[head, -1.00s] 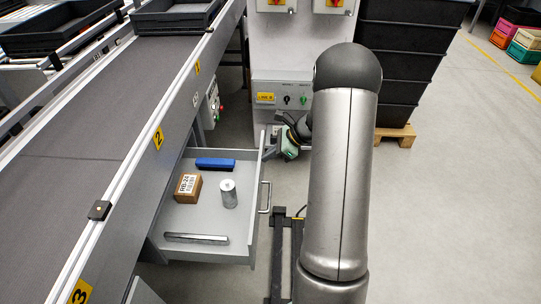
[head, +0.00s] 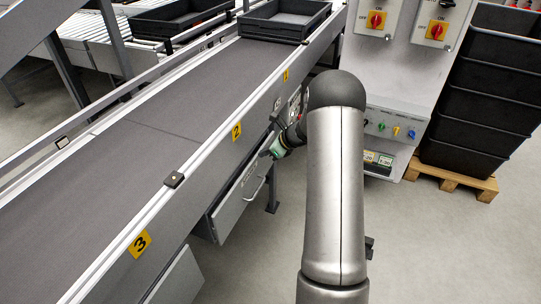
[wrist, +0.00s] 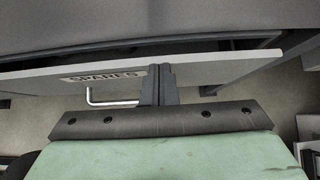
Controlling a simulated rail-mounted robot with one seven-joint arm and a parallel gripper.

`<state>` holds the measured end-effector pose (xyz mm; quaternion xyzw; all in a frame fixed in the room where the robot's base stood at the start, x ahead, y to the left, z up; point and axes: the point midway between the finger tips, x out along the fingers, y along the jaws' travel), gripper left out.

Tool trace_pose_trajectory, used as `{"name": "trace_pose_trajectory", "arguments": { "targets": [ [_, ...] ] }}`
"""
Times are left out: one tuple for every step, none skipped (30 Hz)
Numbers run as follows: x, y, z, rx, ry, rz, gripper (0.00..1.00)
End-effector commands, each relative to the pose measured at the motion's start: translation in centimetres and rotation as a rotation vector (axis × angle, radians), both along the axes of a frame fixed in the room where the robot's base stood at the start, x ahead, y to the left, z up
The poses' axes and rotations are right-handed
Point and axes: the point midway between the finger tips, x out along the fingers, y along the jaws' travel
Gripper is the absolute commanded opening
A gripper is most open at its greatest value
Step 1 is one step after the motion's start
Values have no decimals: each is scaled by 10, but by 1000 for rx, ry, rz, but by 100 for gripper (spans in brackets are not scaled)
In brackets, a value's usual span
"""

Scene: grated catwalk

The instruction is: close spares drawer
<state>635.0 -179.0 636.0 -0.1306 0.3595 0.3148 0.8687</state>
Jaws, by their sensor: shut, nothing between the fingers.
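The spares drawer (head: 240,198) is under the conveyor in the head view, with only its grey front and bar handle (head: 254,189) showing; its inside is hidden. In the wrist view the drawer front (wrist: 215,70) bears a SPARES label (wrist: 103,78), with the handle (wrist: 112,102) below it. A narrow dark gap shows behind its top edge, so it looks nearly in but slightly open. My gripper (wrist: 158,76) is shut and empty, its fingertips at the outer face, right of label and handle. In the head view my gripper (head: 268,152) is at the drawer's far end.
The conveyor (head: 130,140) runs above the drawer, with a black tray (head: 285,20) at its far end. A control cabinet (head: 395,80) and stacked black crates (head: 485,90) on a pallet (head: 450,180) stand behind right. The floor at right is clear.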

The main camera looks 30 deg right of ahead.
Motion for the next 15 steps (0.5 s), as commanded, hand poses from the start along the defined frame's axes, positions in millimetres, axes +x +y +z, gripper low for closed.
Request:
{"name": "trace_pose_trajectory", "arguments": {
  "targets": [
    [3, 3, 0, 1, 2, -1, 0],
    [5, 3, 0, 1, 2, -2, 0],
    [7, 4, 0, 1, 2, -4, 0],
    [8, 5, 0, 1, 1, -4, 0],
    [9, 5, 0, 1, 0, -5, 0],
    [10, 6, 0, 1, 0, -6, 0],
    [11, 6, 0, 1, 0, -6, 0],
    [12, 6, 0, 1, 0, -6, 0],
    [12, 7, 0, 1, 0, -6, 0],
    [12, 7, 0, 1, 0, -6, 0],
    [13, 7, 0, 1, 0, -6, 0],
    [13, 8, 0, 1, 0, -6, 0],
    [13, 8, 0, 1, 0, -6, 0],
    [13, 8, 0, 2, -1, -6, 0],
    [13, 8, 0, 2, -1, -6, 0]
  ]
}}
